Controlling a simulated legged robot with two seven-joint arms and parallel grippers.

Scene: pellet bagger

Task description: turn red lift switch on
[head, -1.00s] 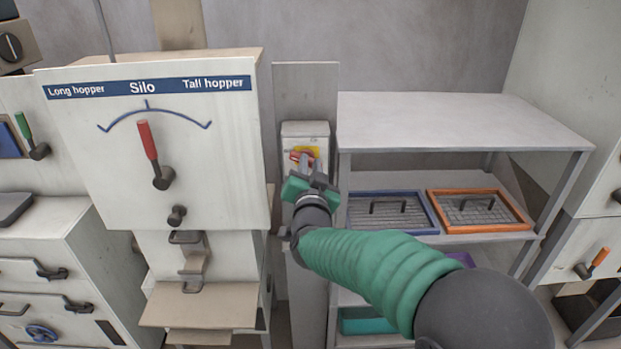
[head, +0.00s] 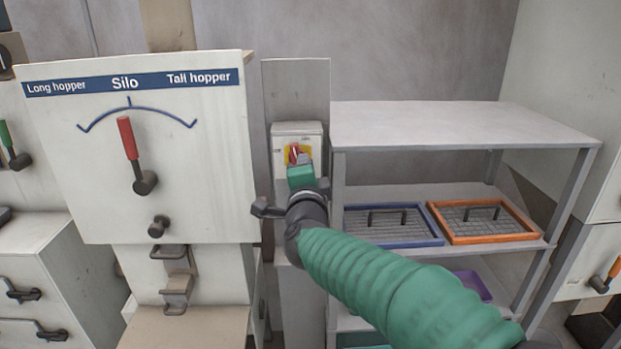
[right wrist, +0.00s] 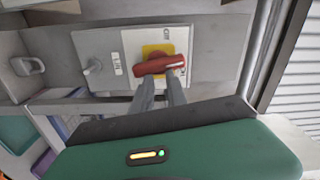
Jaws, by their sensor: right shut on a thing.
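The red lift switch (head: 295,153) is a red rotary handle on a yellow plate, set in a pale switch box (head: 283,135) on a grey post. In the right wrist view the red handle (right wrist: 160,65) lies nearly crosswise, tilted slightly, over the yellow plate, with lettering beside it. My right gripper (head: 300,168) is at the switch, partly hiding it in the head view. In the right wrist view its narrow fingers (right wrist: 162,84) reach to the handle and are shut on it. My left gripper is not in view.
A silo panel (head: 70,170) with a red-handled lever stands left of the post. A shelf unit (head: 450,125) to the right holds a blue-framed tray (head: 393,243) and an orange-framed tray (head: 536,230). A grey knob (right wrist: 93,68) is beside the switch.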

